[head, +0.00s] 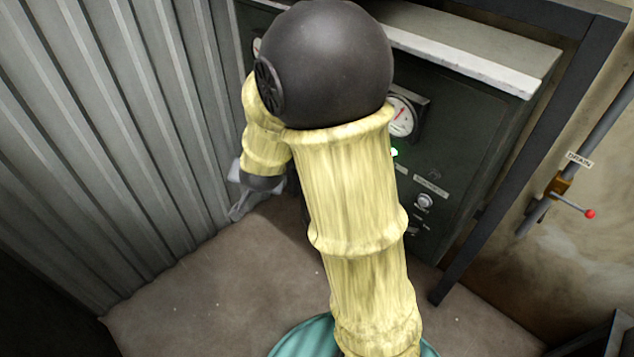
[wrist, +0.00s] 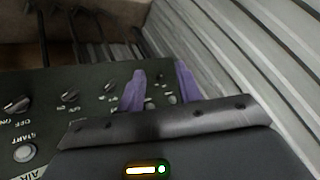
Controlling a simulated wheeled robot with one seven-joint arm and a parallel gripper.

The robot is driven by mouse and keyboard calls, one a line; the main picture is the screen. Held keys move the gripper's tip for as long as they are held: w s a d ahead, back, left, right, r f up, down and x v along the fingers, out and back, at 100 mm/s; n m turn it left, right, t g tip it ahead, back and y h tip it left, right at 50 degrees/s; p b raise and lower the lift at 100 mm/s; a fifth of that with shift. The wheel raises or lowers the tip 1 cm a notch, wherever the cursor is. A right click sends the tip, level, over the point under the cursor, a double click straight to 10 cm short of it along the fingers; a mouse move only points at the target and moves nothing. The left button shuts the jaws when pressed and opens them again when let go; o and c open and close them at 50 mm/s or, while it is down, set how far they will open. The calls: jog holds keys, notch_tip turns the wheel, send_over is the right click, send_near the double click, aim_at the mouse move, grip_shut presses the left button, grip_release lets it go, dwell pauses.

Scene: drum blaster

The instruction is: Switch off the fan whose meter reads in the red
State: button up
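The dark green control cabinet (head: 455,150) stands behind my arm in the head view. A round white meter (head: 401,116) with a red needle shows beside my arm; its scale is too small to read. A second meter (head: 257,46) is mostly hidden by my arm. In the wrist view, the panel carries rotary switches: a left one (wrist: 17,104), a middle one (wrist: 70,97) and a right one (wrist: 110,86). My gripper (wrist: 160,75) has two purple fingers, standing apart in front of the panel, right of these switches. Small fittings show between them; contact cannot be told.
A green lamp (head: 394,152) glows below the meter, with a knob (head: 425,201) lower down. A START button (wrist: 25,153) shows in the wrist view. A corrugated wall (head: 110,130) stands close on the left. A drain valve (head: 560,187) is at right. Open floor (head: 215,290) lies in front.

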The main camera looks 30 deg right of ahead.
jog(key=w+d+f+m+t+h+b, duration=0.3)
jog(key=w+f+m+h+b, duration=0.35)
jog(key=w+f+m, duration=0.25)
jog(key=s+d+f+m+g+h+b, duration=0.1)
jog(key=s+f+m+g+h+b, duration=0.4)
jog(key=f+m+h, duration=0.2)
jog(key=m+h, duration=0.2)
jog(key=h, duration=0.1)
jog(key=shift+d+m, duration=0.2)
jog(key=shift+m, duration=0.2)
jog(key=x, duration=1.7)
jog(key=shift+d, duration=0.2)
jog(key=shift+w, duration=0.1)
